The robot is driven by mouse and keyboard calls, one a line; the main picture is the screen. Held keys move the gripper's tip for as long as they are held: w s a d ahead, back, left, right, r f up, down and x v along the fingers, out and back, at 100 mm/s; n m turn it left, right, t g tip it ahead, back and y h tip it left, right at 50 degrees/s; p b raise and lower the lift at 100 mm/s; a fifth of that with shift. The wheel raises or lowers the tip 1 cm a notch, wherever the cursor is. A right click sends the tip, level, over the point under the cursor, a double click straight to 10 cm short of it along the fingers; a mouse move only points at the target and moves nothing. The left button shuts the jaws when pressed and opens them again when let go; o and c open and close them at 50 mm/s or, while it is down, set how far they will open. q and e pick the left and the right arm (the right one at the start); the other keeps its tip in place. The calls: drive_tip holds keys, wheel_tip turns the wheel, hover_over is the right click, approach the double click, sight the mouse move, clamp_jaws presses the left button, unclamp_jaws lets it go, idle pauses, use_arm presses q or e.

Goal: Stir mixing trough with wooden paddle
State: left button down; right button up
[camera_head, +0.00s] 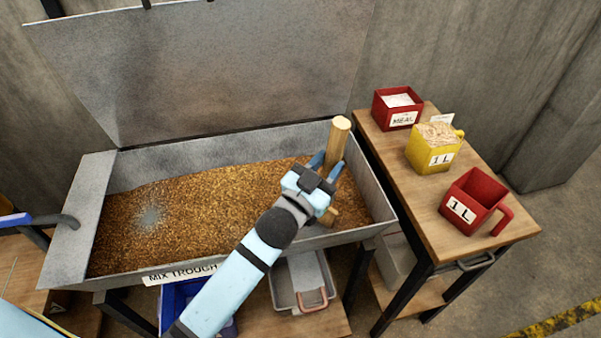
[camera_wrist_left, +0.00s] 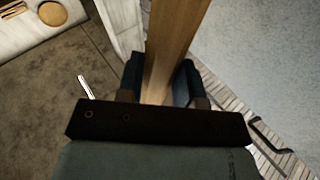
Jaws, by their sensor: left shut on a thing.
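The grey metal mixing trough (camera_head: 240,262) is filled with brown grain and has a "MIX TROUGH" label on its front. A pale patch shows in the grain at the left. My left gripper (camera_head: 322,172) is over the trough's right end, shut on the handle of the wooden paddle (camera_head: 338,138). The paddle stands roughly upright, slightly tilted, with its round top above the fingers. The left wrist view shows the paddle (camera_wrist_left: 175,45) between the two fingers (camera_wrist_left: 160,88). My right gripper is not in view.
A wooden side table (camera_head: 440,195) at the right holds a red meal box (camera_head: 398,108), a yellow 1 L scoop (camera_head: 433,155) and a red 1 L scoop (camera_head: 474,202). A grey tray (camera_head: 300,282) and blue bin (camera_head: 178,305) sit below the trough. The raised lid (camera_head: 210,70) stands behind.

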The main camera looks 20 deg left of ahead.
use_arm(q)
drive_tip(key=shift+w+d+b, duration=0.3)
drive_tip(key=shift+w+d, duration=0.45)
drive_tip(key=shift+d, duration=0.35)
wheel_tip(320, 180, up, 17)
drive_tip(key=p, duration=1.5)
drive_tip(key=shift+p, duration=0.35)
drive_tip(key=shift+s+a+r+p, duration=0.1)
drive_tip(key=shift+a+r+p, duration=0.05)
drive_tip(key=shift+r+p, duration=0.65)
drive_tip(key=r, duration=0.2)
drive_tip(key=shift+s+a+r+b, duration=0.15)
drive_tip(key=shift+a+r+b, duration=0.05)
drive_tip(key=shift+r+b, duration=0.2)
drive_tip(key=shift+r, duration=0.6)
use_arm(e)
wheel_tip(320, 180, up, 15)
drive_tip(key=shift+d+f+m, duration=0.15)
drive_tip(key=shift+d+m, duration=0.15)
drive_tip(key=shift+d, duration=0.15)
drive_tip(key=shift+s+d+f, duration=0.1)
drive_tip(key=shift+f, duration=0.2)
